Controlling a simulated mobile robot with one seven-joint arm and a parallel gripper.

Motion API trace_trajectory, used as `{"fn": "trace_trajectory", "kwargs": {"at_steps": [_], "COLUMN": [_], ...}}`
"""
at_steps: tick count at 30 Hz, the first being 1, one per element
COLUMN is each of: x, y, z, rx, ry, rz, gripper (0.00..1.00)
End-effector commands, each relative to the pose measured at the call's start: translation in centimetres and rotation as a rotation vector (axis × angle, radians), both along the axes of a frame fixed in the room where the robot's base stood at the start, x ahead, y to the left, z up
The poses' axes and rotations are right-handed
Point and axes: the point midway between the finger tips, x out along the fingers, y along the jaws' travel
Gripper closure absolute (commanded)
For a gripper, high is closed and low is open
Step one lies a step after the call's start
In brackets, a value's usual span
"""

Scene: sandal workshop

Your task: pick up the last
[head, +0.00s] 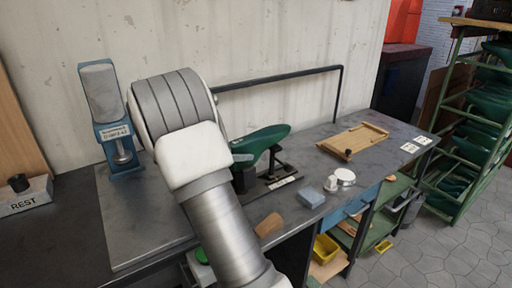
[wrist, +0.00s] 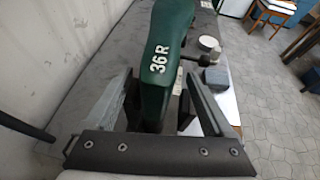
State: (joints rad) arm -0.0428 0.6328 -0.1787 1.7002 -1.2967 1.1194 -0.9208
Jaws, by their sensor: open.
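The last is dark green and marked "36R" in white in the wrist view (wrist: 160,65). In the head view the last (head: 264,139) sits raised above the workbench on a black stand (head: 270,180) with a labelled base. My gripper (wrist: 158,92) is open, with one grey finger on each side of the last's near end. I cannot tell whether either finger touches it. In the head view my arm hides most of the gripper and the near end of the last.
A blue press-like tool (head: 112,130) stands left on the bench (head: 75,220). A blue-grey block (head: 311,197), white round tins (head: 345,177) and a wooden board (head: 352,140) lie right. A black rail runs behind. A green rack (head: 450,115) holds several green lasts.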

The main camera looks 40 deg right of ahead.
Motion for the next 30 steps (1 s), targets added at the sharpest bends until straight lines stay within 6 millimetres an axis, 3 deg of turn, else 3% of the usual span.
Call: {"fn": "trace_trajectory", "kwargs": {"at_steps": [2, 15, 24, 30], "x": [0.0, 0.0, 0.0, 0.1], "y": [0.0, 0.1, 0.0, 0.1], "z": [0.0, 0.0, 0.4, 2.4], "rx": [0.000, 0.000, -0.001, -0.002], "ry": [0.000, 0.000, -0.001, -0.005], "rz": [0.000, 0.000, 0.001, 0.001], "gripper": [0.24, 1.00, 1.00, 1.00]}}
